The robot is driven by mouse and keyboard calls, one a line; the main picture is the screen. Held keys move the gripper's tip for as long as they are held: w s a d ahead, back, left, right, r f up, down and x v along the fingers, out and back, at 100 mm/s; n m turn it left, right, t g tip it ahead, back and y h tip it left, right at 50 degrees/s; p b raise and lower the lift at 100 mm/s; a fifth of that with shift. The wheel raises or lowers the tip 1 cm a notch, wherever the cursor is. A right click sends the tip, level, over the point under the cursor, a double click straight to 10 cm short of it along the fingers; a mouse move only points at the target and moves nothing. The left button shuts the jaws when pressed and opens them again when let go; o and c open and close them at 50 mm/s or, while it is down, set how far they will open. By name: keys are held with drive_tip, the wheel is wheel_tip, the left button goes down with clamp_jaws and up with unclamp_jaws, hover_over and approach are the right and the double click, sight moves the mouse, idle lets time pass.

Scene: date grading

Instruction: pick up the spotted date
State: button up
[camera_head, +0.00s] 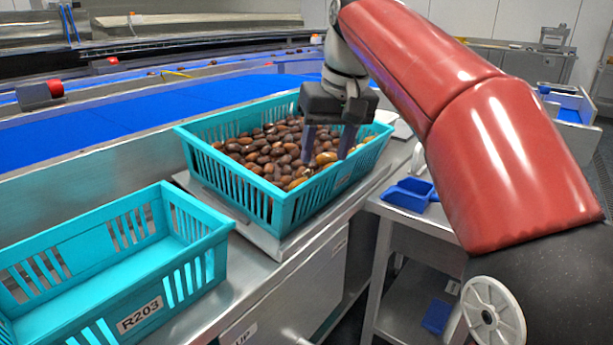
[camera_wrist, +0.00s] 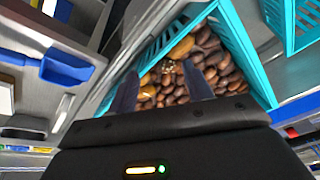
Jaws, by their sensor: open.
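The teal crate (camera_head: 262,207) holds many brown dates, with a few yellowish ones at its right end. My gripper (camera_head: 326,158) points down into that end, its two fingers apart and nothing held between them. In the wrist view, my gripper (camera_wrist: 161,70) is open just above the dates. A small, light, speckled date (camera_wrist: 168,66), which looks like the spotted one, shows between the fingertips. Yellowish dates (camera_wrist: 182,46) lie beside it. In the head view the fingers partly cover this spot, and I cannot pick out the speckles there. Contact with the dates is unclear.
An empty teal crate (camera_head: 95,250) labelled R203 stands at the front left. The full crate's walls rise close around my gripper. A blue conveyor belt (camera_head: 170,105) runs behind. A blue scoop-like tray (camera_head: 408,194) sits on a side table to the right.

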sight(307, 170)
drive_tip(key=shift+n+g, duration=0.3)
drive_tip(key=shift+g, duration=0.1)
drive_tip(key=w+a+f, duration=0.1)
drive_tip(key=f, duration=0.1)
drive_tip(key=w+a+f+b, duration=0.1)
drive_tip(key=f, duration=0.1)
drive_tip(key=w+a+f+b, duration=0.1)
drive_tip(key=w+f, duration=0.1)
drive_tip(key=shift+a+f, duration=0.1)
drive_tip(key=shift+c, duration=0.4)
drive_tip(key=c, duration=0.4)
